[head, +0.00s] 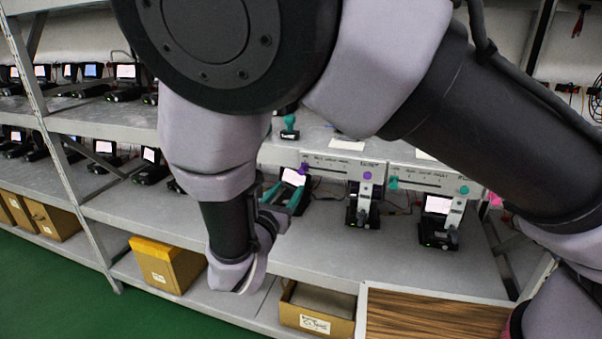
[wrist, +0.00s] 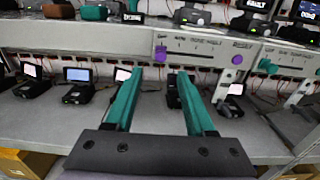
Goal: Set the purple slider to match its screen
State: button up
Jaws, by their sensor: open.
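A white slider panel (head: 335,167) on the shelf edge has a purple slider knob (head: 303,169) at its left end and a purple round mark (head: 367,175) near its right end. The wrist view shows the knob (wrist: 161,53) and round mark (wrist: 237,59) too. Printed scale labels are too small to read. A device with a lit screen (head: 365,191) stands below the mark; its reading is unclear. My gripper (head: 289,189) has teal fingers, open and empty. In the wrist view, my gripper (wrist: 160,71) is just below the knob in the picture; contact is not visible.
A similar panel with a teal knob (wrist: 273,67) adjoins on the right. Several black devices (wrist: 77,85) stand on the shelf below. Cardboard boxes (head: 165,264) sit on the lower shelf. My arm hides much of the head view.

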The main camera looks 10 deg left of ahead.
aim_at(301, 172)
jog(key=w, duration=0.9)
jog(key=shift+w+d, duration=0.1)
jog(key=shift+d, duration=0.3)
grip_shut()
dwell(0.8)
